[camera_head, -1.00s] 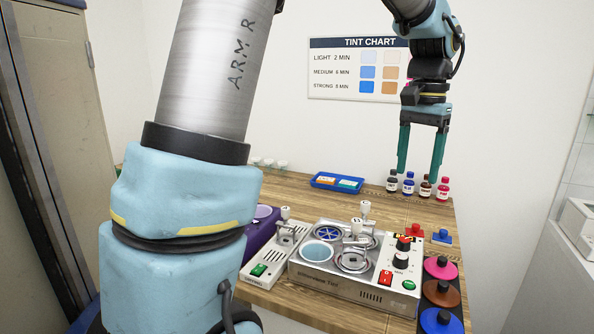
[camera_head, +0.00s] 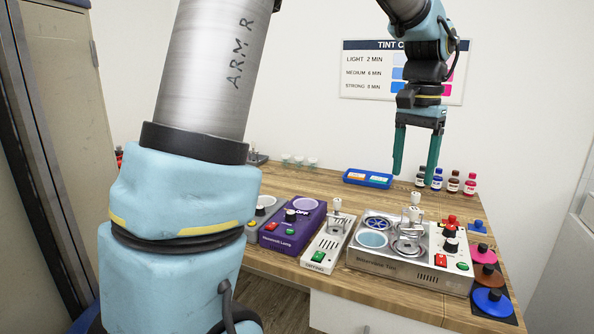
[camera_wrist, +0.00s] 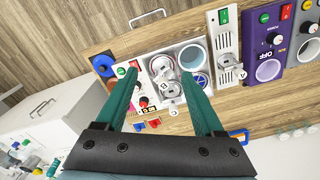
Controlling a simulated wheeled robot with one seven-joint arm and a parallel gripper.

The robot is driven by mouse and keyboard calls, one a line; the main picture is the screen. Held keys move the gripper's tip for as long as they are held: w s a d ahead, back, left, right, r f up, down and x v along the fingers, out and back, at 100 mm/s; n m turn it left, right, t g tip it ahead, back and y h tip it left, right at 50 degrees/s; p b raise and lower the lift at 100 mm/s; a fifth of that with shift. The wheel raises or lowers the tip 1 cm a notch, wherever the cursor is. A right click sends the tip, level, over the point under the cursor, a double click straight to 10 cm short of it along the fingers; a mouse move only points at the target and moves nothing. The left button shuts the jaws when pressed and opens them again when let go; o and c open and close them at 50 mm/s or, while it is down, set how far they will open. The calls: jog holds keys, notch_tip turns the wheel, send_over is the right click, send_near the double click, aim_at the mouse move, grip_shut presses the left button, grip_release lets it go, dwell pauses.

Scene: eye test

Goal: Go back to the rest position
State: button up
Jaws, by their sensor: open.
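My gripper (camera_head: 415,172) hangs in the air above the right part of the table, in front of the white wall. Its two green fingers point down and stand apart, with nothing between them. In the wrist view my gripper (camera_wrist: 168,105) is over the dye tinting unit (camera_wrist: 178,75), well above it. My arm crosses the left and top of the head view and hides part of the room.
The wooden table (camera_head: 330,185) holds the tinting unit (camera_head: 405,275), a purple device (camera_head: 290,230), a white narrow device (camera_head: 325,245), a blue tray (camera_head: 367,178), small bottles (camera_head: 453,182) and coloured lids (camera_head: 490,300). A tint chart (camera_head: 365,72) hangs behind.

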jog(key=s+a+f+n+t+b, duration=0.1)
jog(key=s+a+f+n+b, duration=0.3)
jog(key=a+f, duration=2.1)
jog(key=a+n+b, duration=0.3)
jog(key=n+b, duration=0.1)
jog(key=b, duration=0.1)
jog(key=shift+a+n+t, duration=0.3)
jog(key=shift+a, duration=0.05)
